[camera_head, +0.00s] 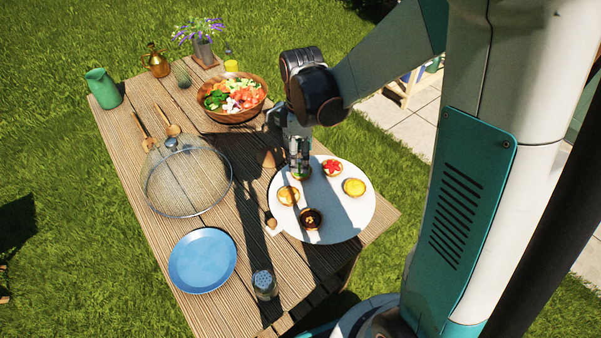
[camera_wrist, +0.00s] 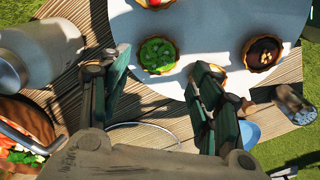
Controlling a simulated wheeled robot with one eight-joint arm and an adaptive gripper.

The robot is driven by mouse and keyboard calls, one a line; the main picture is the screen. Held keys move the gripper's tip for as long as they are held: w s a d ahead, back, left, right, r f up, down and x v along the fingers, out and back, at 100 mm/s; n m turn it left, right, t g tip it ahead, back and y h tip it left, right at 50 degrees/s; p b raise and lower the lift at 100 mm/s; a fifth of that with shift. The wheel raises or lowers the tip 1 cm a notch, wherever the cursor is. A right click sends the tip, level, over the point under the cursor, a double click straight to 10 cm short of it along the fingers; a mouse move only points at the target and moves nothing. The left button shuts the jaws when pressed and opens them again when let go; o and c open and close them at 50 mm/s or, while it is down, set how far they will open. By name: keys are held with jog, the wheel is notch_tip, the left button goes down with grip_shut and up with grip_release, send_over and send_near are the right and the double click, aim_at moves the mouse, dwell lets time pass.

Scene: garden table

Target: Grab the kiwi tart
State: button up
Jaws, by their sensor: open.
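The kiwi tart (camera_wrist: 158,54) has a green top and a brown crust, and lies near the edge of the round white board (camera_wrist: 215,25) in the wrist view. In the head view the white board (camera_head: 340,225) holds several tarts, and my gripper (camera_head: 300,172) is over its upper left part, hiding most of the kiwi tart. In the wrist view my gripper (camera_wrist: 158,85) is open with nothing between its fingers. The kiwi tart shows beyond the gap between the fingertips, apart from them.
Near the kiwi tart are a red-topped tart (camera_head: 332,168), a yellow tart (camera_head: 353,187), a pale tart (camera_head: 288,195) and a chocolate tart (camera_head: 311,218). A salad bowl (camera_head: 236,118), mesh dome (camera_head: 185,185), blue plate (camera_head: 203,260) and shaker (camera_head: 264,285) stand on the wooden table.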

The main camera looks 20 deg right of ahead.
aim_at(299, 177)
jog(key=shift+w+f+b, duration=0.15)
jog(key=shift+f+b, duration=1.3)
jog(key=shift+f, duration=1.5)
jog(key=shift+r, duration=0.1)
jog(key=shift+c, duration=0.6)
jog(key=c, duration=0.7)
